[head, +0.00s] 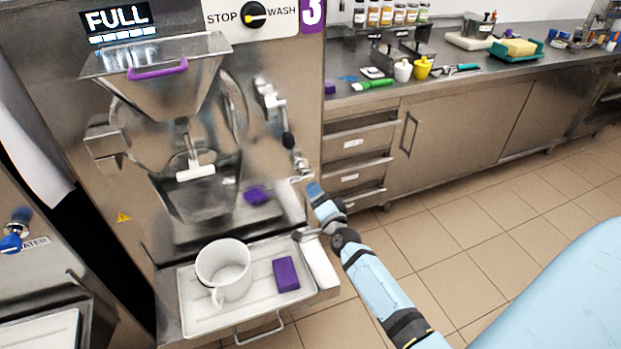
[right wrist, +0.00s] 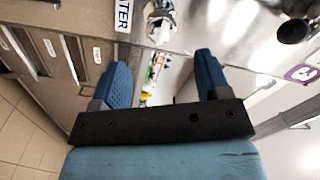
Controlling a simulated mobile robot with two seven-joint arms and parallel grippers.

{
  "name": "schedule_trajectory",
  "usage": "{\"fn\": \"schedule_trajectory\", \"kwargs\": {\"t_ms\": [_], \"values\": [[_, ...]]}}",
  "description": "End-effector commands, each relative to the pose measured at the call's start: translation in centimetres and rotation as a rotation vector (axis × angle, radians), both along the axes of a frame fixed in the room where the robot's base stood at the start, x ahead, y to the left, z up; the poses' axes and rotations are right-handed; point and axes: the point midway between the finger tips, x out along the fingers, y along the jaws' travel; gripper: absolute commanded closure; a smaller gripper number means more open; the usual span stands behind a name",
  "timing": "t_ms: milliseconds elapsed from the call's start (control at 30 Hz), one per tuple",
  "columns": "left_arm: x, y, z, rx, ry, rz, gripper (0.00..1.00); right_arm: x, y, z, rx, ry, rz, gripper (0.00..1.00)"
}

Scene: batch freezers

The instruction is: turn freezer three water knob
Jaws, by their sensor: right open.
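Freezer three (head: 85,200) is the steel machine with the purple 3 label (head: 312,12). Its water knob (head: 301,164) is a small metal tap on the front's right edge, partly hidden by my gripper in the head view. In the right wrist view the water knob (right wrist: 158,27) shows ahead of the fingers, beside the WATER label (right wrist: 123,14). My right gripper (head: 315,190) is just below and right of the knob. In the right wrist view the gripper (right wrist: 162,62) is open, its blue fingers apart with nothing held between them. My left gripper is not in view.
A drip tray (head: 190,305) with a white pitcher (head: 222,270) and purple sponge (head: 286,274) juts out below.

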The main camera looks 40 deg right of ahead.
Motion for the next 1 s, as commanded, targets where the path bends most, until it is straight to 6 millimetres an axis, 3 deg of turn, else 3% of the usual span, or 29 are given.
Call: {"fn": "schedule_trajectory", "kwargs": {"t_ms": [100,233,833,933,1000], "values": [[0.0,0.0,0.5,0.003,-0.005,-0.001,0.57,-1.8,0.4,0.0,-0.001,0.002,0.000,0.31],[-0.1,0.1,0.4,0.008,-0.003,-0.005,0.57,-2.8,0.6,-0.1,0.000,0.000,0.000,0.31],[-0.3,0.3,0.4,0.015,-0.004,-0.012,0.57,-3.0,0.7,-0.2,-0.001,0.001,0.001,0.31],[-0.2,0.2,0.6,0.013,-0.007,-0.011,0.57,-3.7,1.6,-0.6,-0.040,0.026,0.029,0.31],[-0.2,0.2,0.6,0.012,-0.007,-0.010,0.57,-5.0,3.5,-1.4,-0.117,0.075,0.085,0.31]]}}
